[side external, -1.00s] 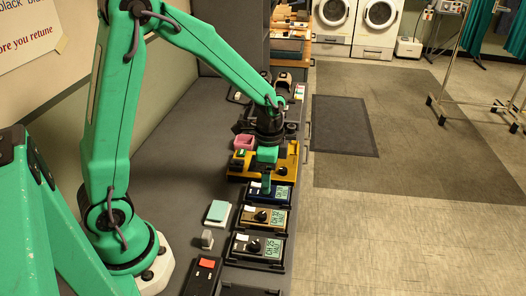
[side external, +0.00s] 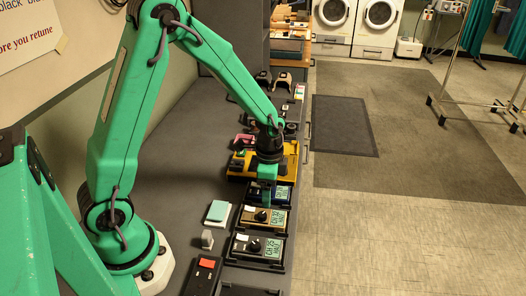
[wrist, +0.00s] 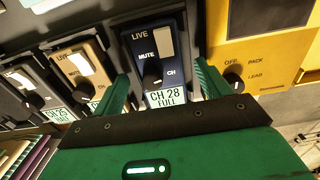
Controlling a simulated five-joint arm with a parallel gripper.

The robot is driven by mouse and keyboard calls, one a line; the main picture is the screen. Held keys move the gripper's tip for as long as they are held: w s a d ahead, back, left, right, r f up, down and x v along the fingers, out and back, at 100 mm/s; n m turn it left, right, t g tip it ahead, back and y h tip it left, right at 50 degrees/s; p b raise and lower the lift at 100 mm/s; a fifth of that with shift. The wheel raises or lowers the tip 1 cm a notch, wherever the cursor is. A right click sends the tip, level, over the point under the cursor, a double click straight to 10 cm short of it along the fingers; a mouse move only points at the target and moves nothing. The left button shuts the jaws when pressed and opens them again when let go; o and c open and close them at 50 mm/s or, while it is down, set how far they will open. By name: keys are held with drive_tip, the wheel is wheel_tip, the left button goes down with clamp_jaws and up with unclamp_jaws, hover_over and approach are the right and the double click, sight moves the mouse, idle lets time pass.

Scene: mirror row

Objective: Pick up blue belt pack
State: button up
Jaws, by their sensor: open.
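The blue belt pack (wrist: 150,45) is dark blue with a black knob, "LIVE" and "MUTE" lettering and a "CH 28 FULL" label. It stands in a row of packs. In the side view it (side external: 284,194) is partly hidden behind my gripper (side external: 267,190). In the wrist view my gripper (wrist: 164,77) is open, with one green finger on each side of the blue pack's near part. I cannot tell whether the fingers touch it.
A tan pack (side external: 263,219) and a dark pack (side external: 258,246) sit nearer in the row. A yellow unit (wrist: 250,50) stands close on the blue pack's other side. A teal-topped block (side external: 217,211) lies to the left. The grey bench at left is mostly clear.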

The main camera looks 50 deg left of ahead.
drive_tip(key=c, duration=1.2)
drive_tip(key=shift+o, duration=0.2)
drive_tip(key=shift+r, duration=0.1)
drive_tip(key=shift+r, duration=0.85)
wheel_tip(320, 180, up, 2)
drive_tip(key=shift+w+r, duration=0.1)
drive_tip(key=shift+r, duration=0.1)
drive_tip(key=s+d+r, duration=0.6)
drive_tip(key=d, duration=0.4)
drive_tip(key=shift+r, duration=0.35)
